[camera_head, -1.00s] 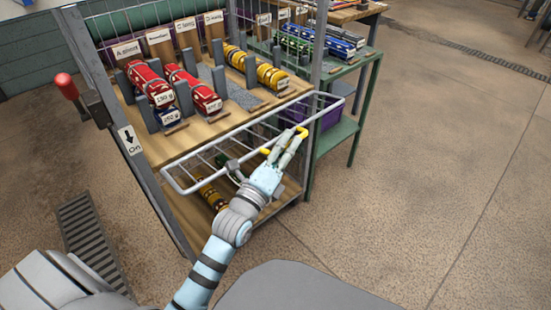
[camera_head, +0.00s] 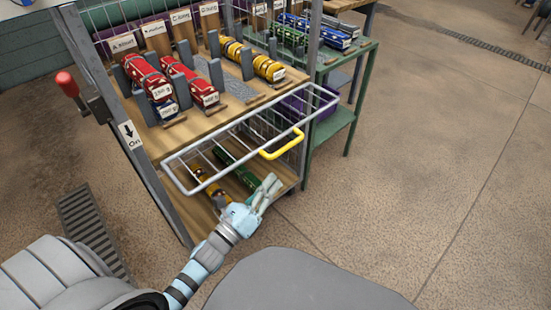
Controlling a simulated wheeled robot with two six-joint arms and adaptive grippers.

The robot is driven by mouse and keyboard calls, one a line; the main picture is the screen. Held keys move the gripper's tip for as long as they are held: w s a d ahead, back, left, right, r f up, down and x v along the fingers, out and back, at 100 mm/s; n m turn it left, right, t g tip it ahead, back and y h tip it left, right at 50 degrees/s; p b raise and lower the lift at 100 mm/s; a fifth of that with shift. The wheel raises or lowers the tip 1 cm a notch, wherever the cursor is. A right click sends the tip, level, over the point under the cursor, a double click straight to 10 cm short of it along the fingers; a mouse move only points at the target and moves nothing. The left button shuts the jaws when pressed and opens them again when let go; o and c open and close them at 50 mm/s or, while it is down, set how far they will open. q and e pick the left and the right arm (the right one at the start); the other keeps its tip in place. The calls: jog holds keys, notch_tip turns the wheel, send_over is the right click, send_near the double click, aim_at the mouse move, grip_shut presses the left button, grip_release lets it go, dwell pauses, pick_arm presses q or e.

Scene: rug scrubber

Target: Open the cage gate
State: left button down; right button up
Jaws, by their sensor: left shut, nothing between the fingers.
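The cage gate (camera_head: 238,165) is a pale wire frame. It stands out from the front of the rack, below the wooden shelf, roughly level, with open space beneath it. Its yellow handle (camera_head: 282,145) is on the front bar, towards the right. My left gripper (camera_head: 270,186) is just below and in front of the handle, apart from it, with its fingers closed and empty. Below the gate, a green roll (camera_head: 236,165) and a yellow roll (camera_head: 210,184) lie on the lower shelf. My right gripper is not in view.
The upper shelf holds red rolls (camera_head: 190,82) and yellow rolls (camera_head: 252,60) between grey posts. A red-knobbed lever (camera_head: 66,83) is on the left post, above an "On" label (camera_head: 130,133). A green table (camera_head: 345,95) stands to the right. Floor at right is clear.

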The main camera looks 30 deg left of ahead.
pick_arm(q)
notch_tip(320, 180, down, 5)
jog(key=s+a+m+h+p, duration=0.1)
jog(key=s+a+m+h, duration=0.15)
jog(key=m, duration=0.35)
jog(key=w+d+r+p, duration=0.1)
jog(key=w+d+r, duration=0.1)
jog(key=w+r, duration=0.4)
jog(key=w, duration=0.3)
jog(key=shift+w+r, duration=0.15)
jog(key=shift+w, duration=0.15)
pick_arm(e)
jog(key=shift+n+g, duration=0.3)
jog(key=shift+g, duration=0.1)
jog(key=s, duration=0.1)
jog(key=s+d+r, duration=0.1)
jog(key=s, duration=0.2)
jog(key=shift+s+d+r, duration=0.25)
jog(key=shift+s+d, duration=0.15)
pick_arm(q)
jog(key=shift+d, duration=0.1)
